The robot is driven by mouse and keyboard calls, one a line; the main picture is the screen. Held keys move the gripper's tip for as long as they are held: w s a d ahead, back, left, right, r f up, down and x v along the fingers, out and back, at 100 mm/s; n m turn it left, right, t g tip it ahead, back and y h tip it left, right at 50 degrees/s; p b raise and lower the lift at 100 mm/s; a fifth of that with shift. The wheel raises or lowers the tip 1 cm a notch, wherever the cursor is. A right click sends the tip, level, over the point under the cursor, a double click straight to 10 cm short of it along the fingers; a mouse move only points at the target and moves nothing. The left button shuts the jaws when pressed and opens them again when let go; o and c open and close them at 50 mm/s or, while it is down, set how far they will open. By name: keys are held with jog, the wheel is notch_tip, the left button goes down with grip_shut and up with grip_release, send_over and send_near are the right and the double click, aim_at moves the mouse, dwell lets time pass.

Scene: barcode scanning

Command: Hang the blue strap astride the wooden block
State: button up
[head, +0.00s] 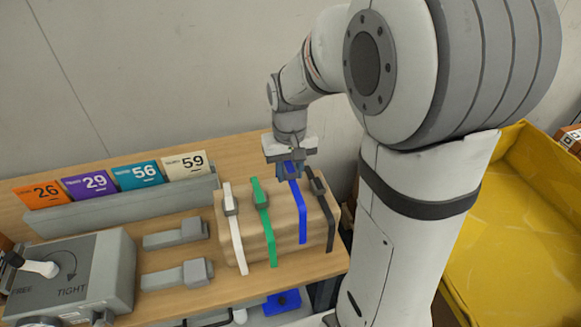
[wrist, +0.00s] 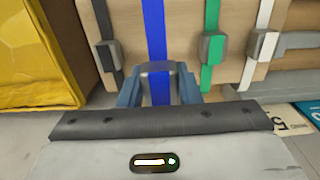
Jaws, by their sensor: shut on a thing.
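The blue strap (head: 301,217) lies over the wooden block (head: 286,219), and its front length hangs down the block's near face. In the head view my gripper (head: 290,172) is at the top of the blue strap, at the block's upper edge. In the wrist view the blue strap (wrist: 155,40) runs along the wooden block (wrist: 185,60). There my gripper (wrist: 158,88) is shut on the strap's grey buckle (wrist: 157,68), with a blue finger on each side. The strap's far side is hidden in the head view.
A white strap (head: 236,235) and a green strap (head: 264,225) hang on the block left of the blue one. A black strap (head: 325,210) hangs close on its right. A grey machine (head: 100,260) stands left. A yellow bin (head: 530,210) is at right.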

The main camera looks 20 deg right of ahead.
aim_at(290, 199)
jog(key=shift+f+b, duration=2.5)
jog(key=shift+f, duration=1.05)
jog(key=shift+s+f, duration=0.2)
jog(key=shift+f, duration=0.1)
jog(key=shift+s+f, duration=0.1)
jog(key=shift+f, duration=0.05)
jog(key=o, duration=0.9)
jog(key=shift+b, duration=0.3)
jog(key=shift+c, duration=0.2)
jog(key=shift+o, duration=1.1)
jog(key=r, duration=0.9)
jog(key=shift+w, duration=0.2)
jog(key=shift+t, duration=0.7)
jog(key=s, duration=0.7)
jog(key=shift+r, duration=0.4)
jog(key=s+f+t, duration=0.1)
jog(key=s, duration=0.6)
jog(key=shift+f, duration=0.25)
